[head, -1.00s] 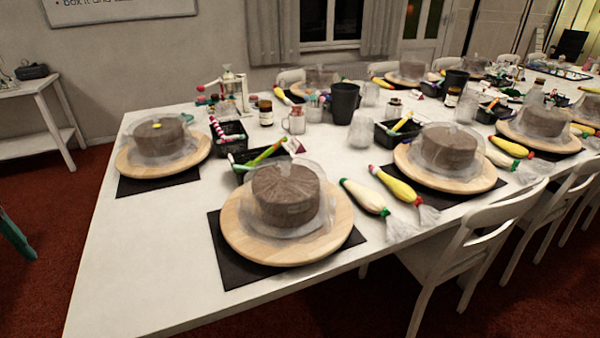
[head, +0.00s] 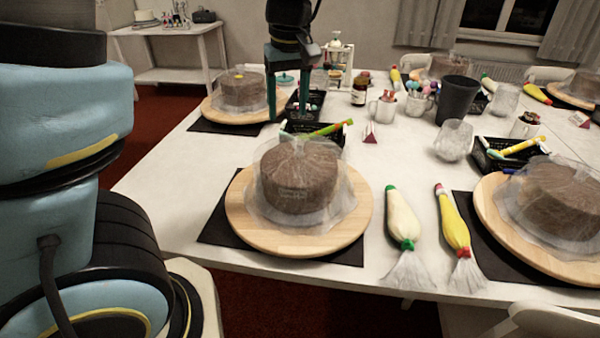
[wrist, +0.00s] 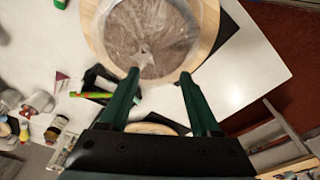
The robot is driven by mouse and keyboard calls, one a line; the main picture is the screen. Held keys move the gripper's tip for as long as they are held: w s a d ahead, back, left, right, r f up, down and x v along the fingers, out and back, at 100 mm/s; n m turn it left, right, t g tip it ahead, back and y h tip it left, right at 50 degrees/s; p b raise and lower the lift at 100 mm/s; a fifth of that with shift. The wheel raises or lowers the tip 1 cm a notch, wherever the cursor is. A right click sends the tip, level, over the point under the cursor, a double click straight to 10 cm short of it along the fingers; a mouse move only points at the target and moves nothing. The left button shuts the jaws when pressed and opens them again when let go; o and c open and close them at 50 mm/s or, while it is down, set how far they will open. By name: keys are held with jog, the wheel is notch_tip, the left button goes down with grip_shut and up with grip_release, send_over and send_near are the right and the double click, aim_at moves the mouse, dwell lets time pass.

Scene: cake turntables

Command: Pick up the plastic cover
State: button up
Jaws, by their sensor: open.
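A clear, crinkled plastic cover (head: 340,205) lies draped over a brown round cake (head: 297,180) on a wooden turntable (head: 250,232) near the table's front edge. In the wrist view the cover (wrist: 143,57) gathers to a pale peak near my fingertips, with the wooden board (wrist: 90,30) around it. My gripper (head: 288,117) points down with its two green fingers apart and nothing between them. It appears above and behind this cake in the head view. In the wrist view my gripper (wrist: 159,74) frames the cover's near side. I cannot tell whether the fingers touch it.
Two piping bags, one cream (head: 402,218) and one yellow (head: 452,225), lie right of the turntable. A black basket (head: 325,133) stands behind it. Another covered cake (head: 560,195) is at right and one (head: 240,92) at back left. A dark tumbler (head: 457,98) stands farther back.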

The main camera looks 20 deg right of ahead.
jog(key=d, duration=0.2)
send_over(299, 143)
jog(key=s, duration=0.2)
jog(key=f, duration=0.5)
jog(key=shift+a, duration=0.2)
jog(key=shift+w+d+f+p, duration=0.1)
jog(key=shift+w+f, duration=0.2)
jog(key=shift+f, duration=0.55)
jog(key=shift+w+d+f+p, duration=0.15)
jog(key=shift+w+f, duration=0.15)
jog(key=shift+f, duration=0.5)
jog(key=shift+w+f+p, duration=0.1)
jog(key=shift+w+f, duration=0.2)
jog(key=shift+f, duration=0.55)
grip_shut()
